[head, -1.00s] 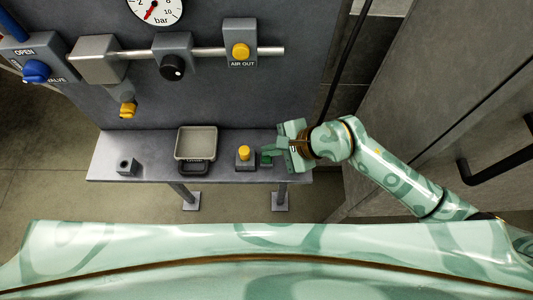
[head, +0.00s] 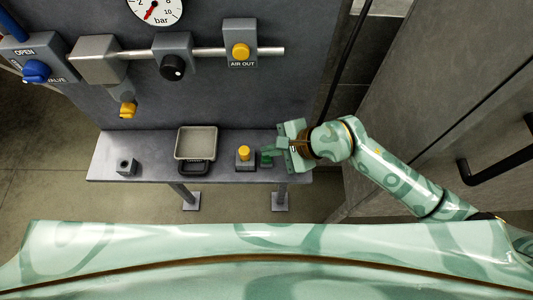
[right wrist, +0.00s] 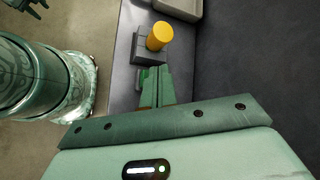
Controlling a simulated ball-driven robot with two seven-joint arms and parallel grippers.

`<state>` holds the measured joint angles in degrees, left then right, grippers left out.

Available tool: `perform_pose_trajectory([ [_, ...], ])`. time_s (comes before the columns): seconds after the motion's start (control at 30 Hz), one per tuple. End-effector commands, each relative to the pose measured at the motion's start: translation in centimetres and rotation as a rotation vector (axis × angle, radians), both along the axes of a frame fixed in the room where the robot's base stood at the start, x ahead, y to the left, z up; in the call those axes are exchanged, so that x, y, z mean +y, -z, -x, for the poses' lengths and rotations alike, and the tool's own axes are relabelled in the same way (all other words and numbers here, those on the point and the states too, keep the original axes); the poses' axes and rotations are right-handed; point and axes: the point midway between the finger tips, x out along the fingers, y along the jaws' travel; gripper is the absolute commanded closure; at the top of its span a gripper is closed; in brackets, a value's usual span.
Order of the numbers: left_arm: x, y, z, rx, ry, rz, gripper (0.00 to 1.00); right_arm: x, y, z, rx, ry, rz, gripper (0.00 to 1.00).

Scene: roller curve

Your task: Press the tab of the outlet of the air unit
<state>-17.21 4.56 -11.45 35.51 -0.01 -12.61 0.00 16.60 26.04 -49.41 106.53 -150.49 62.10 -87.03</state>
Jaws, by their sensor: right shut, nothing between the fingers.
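The air outlet is a grey block labelled AIR OUT (head: 240,63) on the upright panel, at the right part of the pipe. Its yellow round tab (head: 240,51) faces out, with nothing touching it. My right gripper (head: 266,156) is low over the right part of the shelf, well below the outlet, shut and empty. Its green fingers also show in the right wrist view (right wrist: 157,86), pointing towards a grey block with a yellow top. A dark gripper, apparently my left (right wrist: 27,5), shows at that view's top left corner; its jaws are unclear.
The shelf (head: 218,175) holds a yellow-topped grey block (head: 244,153) just left of my right gripper, a grey tray (head: 196,143) and a small socket block (head: 126,165). A black knob (head: 172,67), a gauge (head: 155,9) and a blue valve (head: 36,71) are on the panel.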

Motion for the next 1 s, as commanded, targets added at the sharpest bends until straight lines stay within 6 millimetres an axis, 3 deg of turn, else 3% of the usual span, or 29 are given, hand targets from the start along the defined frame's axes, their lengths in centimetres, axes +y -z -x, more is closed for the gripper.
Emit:
perform_pose_trajectory([
  [1.0,-0.02,0.37,0.0,0.0,0.0,0.0,0.64,-0.03,0.95,0.06,0.002,0.0,0.002,1.0],
])
